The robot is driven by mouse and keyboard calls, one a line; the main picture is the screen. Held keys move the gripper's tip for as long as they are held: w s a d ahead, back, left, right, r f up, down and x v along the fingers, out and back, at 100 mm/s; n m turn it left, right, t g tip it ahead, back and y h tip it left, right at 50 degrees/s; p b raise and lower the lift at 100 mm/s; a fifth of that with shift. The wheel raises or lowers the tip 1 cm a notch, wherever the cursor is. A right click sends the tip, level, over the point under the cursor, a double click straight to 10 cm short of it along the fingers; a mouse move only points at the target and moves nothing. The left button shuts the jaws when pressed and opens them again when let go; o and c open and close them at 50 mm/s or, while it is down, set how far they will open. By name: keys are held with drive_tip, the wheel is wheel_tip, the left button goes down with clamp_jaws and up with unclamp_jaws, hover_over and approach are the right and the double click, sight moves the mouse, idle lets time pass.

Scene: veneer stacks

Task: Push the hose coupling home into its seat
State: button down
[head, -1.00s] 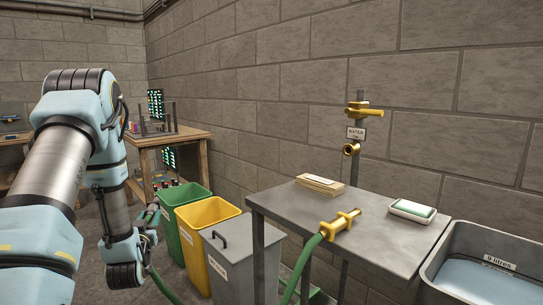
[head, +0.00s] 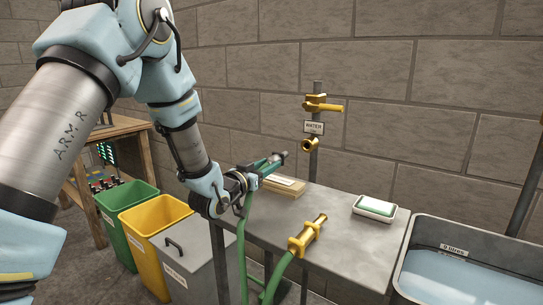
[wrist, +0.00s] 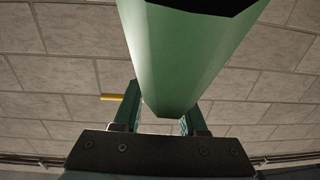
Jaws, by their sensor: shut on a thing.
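My gripper (head: 262,168) is shut on the end of a green hose, just above the left edge of the metal table. The held hose coupling (head: 283,156) shows as a small grey tip pointing right, toward the wall tap. Its green hose (head: 242,245) hangs down beside the table. In the wrist view the green hose end (wrist: 180,55) fills the top and runs down between the fingers; its tip is not visible there. A brass outlet (head: 311,145) sits on the pipe under the "WATER" sign, apart from the coupling. A second, brass coupling (head: 307,235) on a green hose lies at the table's front edge.
The metal table (head: 345,238) also holds a wooden block (head: 285,185) near my gripper and a soap dish (head: 375,209). A water tub (head: 470,270) stands right. A grey bin (head: 190,265), yellow bin (head: 150,225) and green bin (head: 125,210) stand left.

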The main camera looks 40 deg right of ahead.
drive_tip(key=shift+m+g, duration=0.3)
drive_tip(key=shift+g, duration=0.2)
drive_tip(key=d, duration=0.4)
drive_tip(key=d+p, duration=0.1)
drive_tip(key=d, duration=0.1)
drive_tip(key=shift+s+d+r, duration=0.3)
drive_tip(key=shift+d+r, duration=0.1)
drive_tip(key=shift+w+d+r, duration=0.1)
drive_tip(key=shift+w+d, duration=0.1)
drive_tip(key=shift+d, duration=0.45)
drive_tip(key=shift+b, duration=0.45)
drive_tip(key=shift+b+x, duration=0.75)
drive_tip(key=shift+x, duration=1.55)
drive_tip(key=shift+c, duration=1.9)
unclamp_jaws()
